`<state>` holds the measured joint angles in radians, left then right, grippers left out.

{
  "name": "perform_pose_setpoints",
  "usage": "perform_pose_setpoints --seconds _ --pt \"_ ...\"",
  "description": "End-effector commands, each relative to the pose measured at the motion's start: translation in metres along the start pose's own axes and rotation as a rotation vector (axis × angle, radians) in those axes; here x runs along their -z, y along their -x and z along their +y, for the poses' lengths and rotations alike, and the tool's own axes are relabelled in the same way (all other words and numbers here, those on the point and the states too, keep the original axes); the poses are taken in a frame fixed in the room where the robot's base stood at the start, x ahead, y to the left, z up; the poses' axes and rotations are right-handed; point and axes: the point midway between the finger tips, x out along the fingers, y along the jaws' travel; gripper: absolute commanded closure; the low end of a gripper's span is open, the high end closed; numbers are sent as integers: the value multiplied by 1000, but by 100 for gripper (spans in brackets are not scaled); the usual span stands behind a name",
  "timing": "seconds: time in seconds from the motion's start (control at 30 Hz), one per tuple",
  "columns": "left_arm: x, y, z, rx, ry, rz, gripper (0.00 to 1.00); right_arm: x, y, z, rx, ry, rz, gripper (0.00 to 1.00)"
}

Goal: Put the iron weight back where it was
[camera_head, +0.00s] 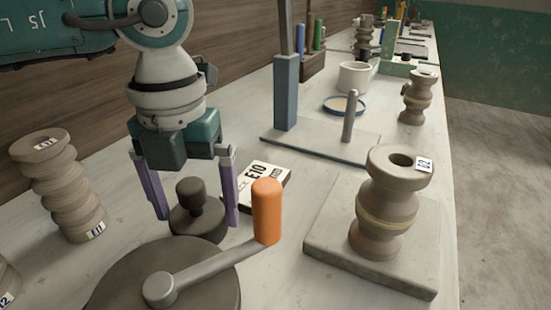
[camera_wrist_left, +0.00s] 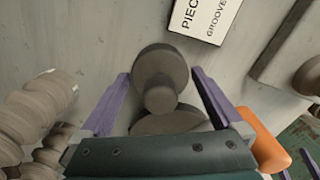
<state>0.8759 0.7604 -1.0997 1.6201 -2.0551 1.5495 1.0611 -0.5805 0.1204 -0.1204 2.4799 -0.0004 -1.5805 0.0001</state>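The iron weight (camera_head: 198,222) is a dark round disc with a knob on top. It stands upright on the workbench, just behind a dark crank wheel. My left gripper (camera_head: 193,220) points down over it with its purple fingers spread, one on each side. In the left wrist view the weight (camera_wrist_left: 160,68) and its knob lie between the open fingers (camera_wrist_left: 160,90), with a gap on both sides. I cannot tell how far the fingertips are above the bench.
The crank wheel (camera_head: 165,277) with an orange handle (camera_head: 267,212) stands close in front. A labelled card (camera_head: 270,181) lies behind the weight. A ridged clay piece (camera_head: 62,185) stands left; another (camera_head: 385,205) stands on a slab (camera_head: 333,239) at right. A post (camera_head: 286,92) rises from a base behind.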

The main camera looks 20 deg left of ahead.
Motion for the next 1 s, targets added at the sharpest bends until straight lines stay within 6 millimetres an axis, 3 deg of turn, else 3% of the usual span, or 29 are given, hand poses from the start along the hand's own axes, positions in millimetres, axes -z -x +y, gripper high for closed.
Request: perform_pose_setpoints --seconds 0.07,0.87,1.0 --pt "0 0 0 0 0 0 8 0 0 0 0 0 0 0" --pt "0 1 0 1 0 0 98 0 0 0 0 0 0 0" --pt "-1 3 -1 4 0 -4 100 0 0 0 0 0 0 0"
